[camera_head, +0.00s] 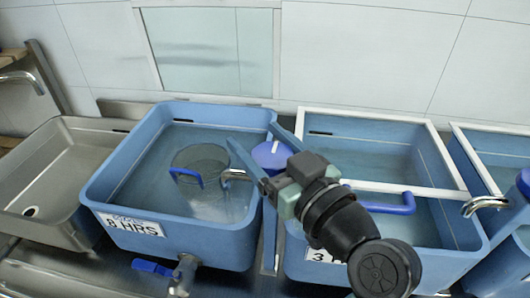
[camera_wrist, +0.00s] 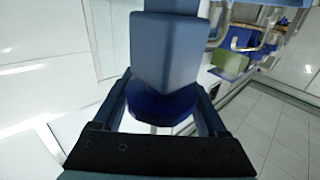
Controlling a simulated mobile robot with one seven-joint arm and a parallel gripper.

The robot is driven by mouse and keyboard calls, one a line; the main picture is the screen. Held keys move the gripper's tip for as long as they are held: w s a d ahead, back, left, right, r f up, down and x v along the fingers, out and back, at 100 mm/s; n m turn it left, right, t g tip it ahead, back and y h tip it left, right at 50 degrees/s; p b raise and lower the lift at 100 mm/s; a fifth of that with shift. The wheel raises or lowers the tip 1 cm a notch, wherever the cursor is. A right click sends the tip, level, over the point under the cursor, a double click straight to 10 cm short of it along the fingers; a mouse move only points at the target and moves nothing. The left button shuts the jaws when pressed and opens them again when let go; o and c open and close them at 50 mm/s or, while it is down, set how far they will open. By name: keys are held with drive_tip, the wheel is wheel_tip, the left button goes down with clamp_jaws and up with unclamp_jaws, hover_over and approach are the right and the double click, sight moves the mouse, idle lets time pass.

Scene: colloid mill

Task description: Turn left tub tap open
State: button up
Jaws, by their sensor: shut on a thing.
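The left tub (camera_head: 100,190) is a blue basin with an "8 HRS" label, holding water and a round clear vessel (camera_head: 200,160). A metal spout (camera_head: 235,174) reaches over its right side. My gripper (camera_head: 251,134) is at the right rim, its fingers around a rounded blue tap handle (camera_head: 270,154). In the wrist view, the dark blue handle (camera_wrist: 163,108) sits between both fingers of my gripper (camera_wrist: 166,95), in front of a paler blue block (camera_wrist: 165,45). How far the handle is turned cannot be told. My wrist hides part of the space between the tubs.
A steel valve (camera_head: 184,274) with a blue lever (camera_head: 151,267) is at the left tub's front. A second blue tub (camera_head: 440,262) with a white frame is on the right. A steel sink (camera_head: 65,175) is on the left. A tiled wall (camera_head: 350,55) stands behind.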

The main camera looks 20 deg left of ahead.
drive_tip(key=shift+s+f+n+g+y, duration=0.15)
drive_tip(key=shift+n+g+y, duration=0.3)
drive_tip(key=shift+g, duration=0.25)
drive_tip(key=o, duration=1.3)
drive_tip(key=b+v, duration=0.2)
drive_tip(key=v, duration=1)
drive_tip(key=shift+s+d, duration=0.25)
drive_tip(key=shift+d, duration=0.1)
drive_tip(key=shift+w, duration=0.1)
